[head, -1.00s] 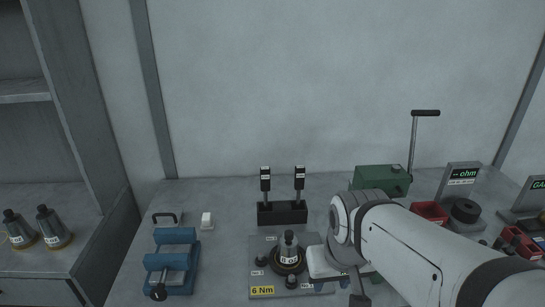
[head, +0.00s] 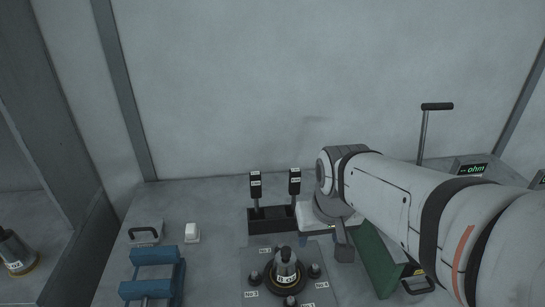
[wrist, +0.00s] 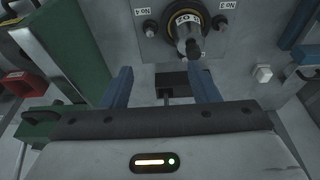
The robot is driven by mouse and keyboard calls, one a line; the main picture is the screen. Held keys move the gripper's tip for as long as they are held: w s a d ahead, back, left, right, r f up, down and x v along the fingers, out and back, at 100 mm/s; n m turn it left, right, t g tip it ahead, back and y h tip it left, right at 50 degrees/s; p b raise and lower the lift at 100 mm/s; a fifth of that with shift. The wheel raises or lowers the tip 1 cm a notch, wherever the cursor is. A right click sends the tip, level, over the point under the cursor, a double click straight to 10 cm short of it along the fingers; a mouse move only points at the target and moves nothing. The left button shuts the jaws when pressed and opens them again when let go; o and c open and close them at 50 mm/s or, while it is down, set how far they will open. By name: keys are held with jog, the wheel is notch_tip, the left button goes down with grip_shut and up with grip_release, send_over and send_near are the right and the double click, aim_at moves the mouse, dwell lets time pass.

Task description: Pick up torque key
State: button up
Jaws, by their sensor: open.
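Two upright tools with black labelled handles, which look like torque keys, stand in a black holder (head: 262,226): a left one (head: 255,186) and a right one (head: 294,182). Their labels are too small to read. My gripper shows in the wrist view (wrist: 164,78) with its two blue fingers apart and nothing clamped. A dark block with a slim rod, probably part of the holder and a key, shows between and beyond the fingers. In the head view my wrist is just right of the right key; my fingers are hidden there.
A grey plate (head: 256,262) with a labelled cone-shaped cup (head: 286,266) and several knobs is in front of the holder. A blue fixture (head: 152,272) and a white block (head: 192,232) lie left.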

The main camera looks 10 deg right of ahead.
jog(key=t+b, duration=0.1)
jog(key=t, duration=0.1)
send_over(294, 180)
jog(key=shift+s+r, duration=0.35)
jog(key=shift+s, duration=0.05)
jog(key=shift+w+f, duration=0.2)
jog(key=shift+f, duration=0.1)
jog(key=x, duration=0.6)
jog(key=shift+d+f, duration=0.25)
jog(key=shift+f, duration=0.25)
jog(key=shift+c, duration=0.3)
